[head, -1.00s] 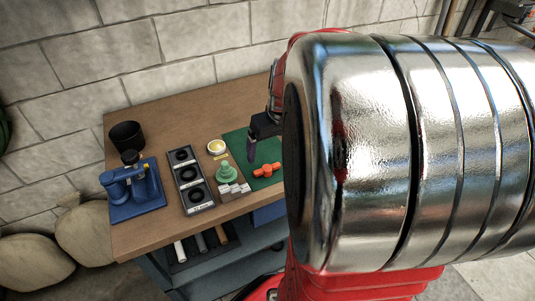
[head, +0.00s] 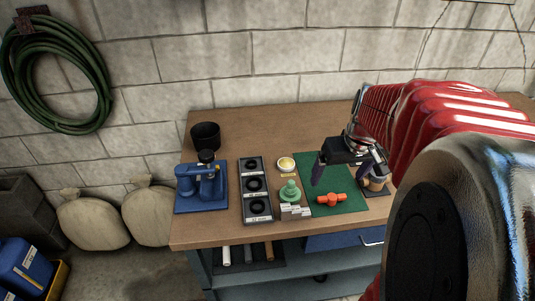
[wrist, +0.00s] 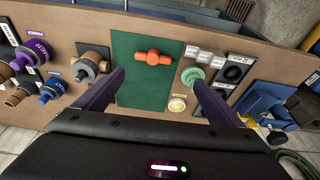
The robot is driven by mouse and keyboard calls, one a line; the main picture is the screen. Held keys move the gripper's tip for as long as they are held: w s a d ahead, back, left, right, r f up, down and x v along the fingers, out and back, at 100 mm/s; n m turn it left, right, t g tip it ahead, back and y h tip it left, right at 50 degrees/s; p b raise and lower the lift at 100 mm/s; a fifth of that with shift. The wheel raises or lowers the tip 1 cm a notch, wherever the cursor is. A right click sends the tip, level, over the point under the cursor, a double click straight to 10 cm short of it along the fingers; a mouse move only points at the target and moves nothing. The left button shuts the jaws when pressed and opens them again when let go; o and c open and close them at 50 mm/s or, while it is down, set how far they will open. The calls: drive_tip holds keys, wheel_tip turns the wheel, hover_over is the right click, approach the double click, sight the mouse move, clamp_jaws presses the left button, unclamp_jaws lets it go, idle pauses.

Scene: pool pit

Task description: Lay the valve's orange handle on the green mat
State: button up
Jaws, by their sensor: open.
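The orange handle (head: 331,199) lies on the green mat (head: 318,174), near the mat's front part. In the wrist view the handle (wrist: 153,58) rests flat on the upper part of the mat (wrist: 140,98), apart from my fingers. My gripper (head: 348,168) is open and empty above the back of the mat. In the wrist view its two dark fingers spread wide on either side of the mat. A brown and grey valve (wrist: 89,67) stands on the table beside the mat; in the head view it is partly behind my gripper.
Left of the mat are a green knobbed piece (head: 290,191), white blocks (head: 294,211), a yellow-white round dish (head: 286,164), a black tray of rings (head: 255,190), a blue device (head: 201,187) and a black cup (head: 205,136). Purple and blue valves (wrist: 38,56) stand beyond the brown one.

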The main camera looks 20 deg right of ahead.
drive_tip(key=s+a+r+n+t, duration=0.1)
drive_tip(key=s+a+r, duration=0.1)
drive_tip(key=a, duration=0.9)
drive_tip(key=s+a+r+n+t, duration=0.1)
drive_tip(key=s+a+r+n, duration=0.1)
drive_tip(key=a, duration=1)
drive_tip(key=s+r, duration=0.1)
drive_tip(key=s, duration=0.1)
drive_tip(key=shift+s+a+r+t+y, duration=0.2)
drive_tip(key=shift+s+a+t+y, duration=0.1)
drive_tip(key=shift+s+y, duration=0.1)
drive_tip(key=shift+c, duration=0.5)
